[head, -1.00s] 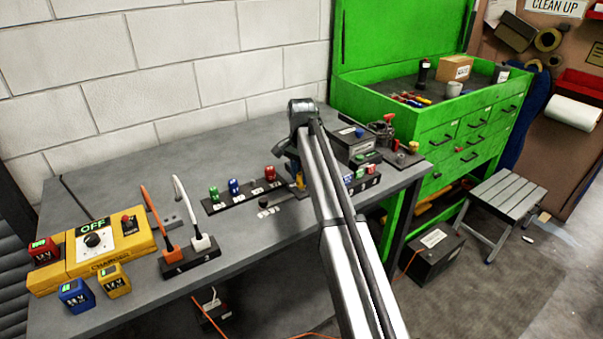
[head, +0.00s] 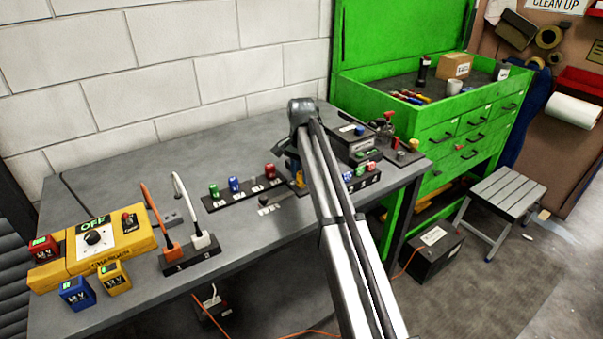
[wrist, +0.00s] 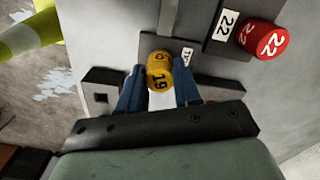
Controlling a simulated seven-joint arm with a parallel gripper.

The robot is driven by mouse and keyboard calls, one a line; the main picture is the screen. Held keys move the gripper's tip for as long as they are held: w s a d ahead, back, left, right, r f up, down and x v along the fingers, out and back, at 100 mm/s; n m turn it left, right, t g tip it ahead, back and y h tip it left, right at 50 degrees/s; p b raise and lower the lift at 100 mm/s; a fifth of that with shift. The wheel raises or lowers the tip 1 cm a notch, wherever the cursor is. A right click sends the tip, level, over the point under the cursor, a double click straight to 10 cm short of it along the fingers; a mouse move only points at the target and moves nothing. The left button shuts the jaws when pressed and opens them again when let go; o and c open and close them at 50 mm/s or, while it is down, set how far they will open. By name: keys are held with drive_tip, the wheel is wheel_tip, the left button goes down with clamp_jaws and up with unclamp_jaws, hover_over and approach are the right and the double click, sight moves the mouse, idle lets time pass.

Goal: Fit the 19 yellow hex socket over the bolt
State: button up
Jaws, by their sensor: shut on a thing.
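The yellow socket (wrist: 159,72), marked 19, is between the two blue fingers of my gripper (wrist: 160,88) in the wrist view. The fingers are shut on its sides. In the head view only a bit of the yellow socket (head: 299,179) shows beside my arm, low over the bench. A dark strip with a white number label lies just beyond the socket in the wrist view. I cannot make out the bolt in either view, nor tell whether the socket touches the strip below.
A red socket (wrist: 263,35) marked 22 stands right of my gripper in the wrist view. In the head view, a rack (head: 218,204) holds green, blue and red sockets to the left. A grey box (head: 352,143) stands behind my arm.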

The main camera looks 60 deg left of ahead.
drive_tip(key=shift+f, duration=0.45)
drive_tip(key=o, duration=1.4)
drive_tip(key=shift+r, duration=0.1)
drive_tip(key=shift+r, duration=3.45)
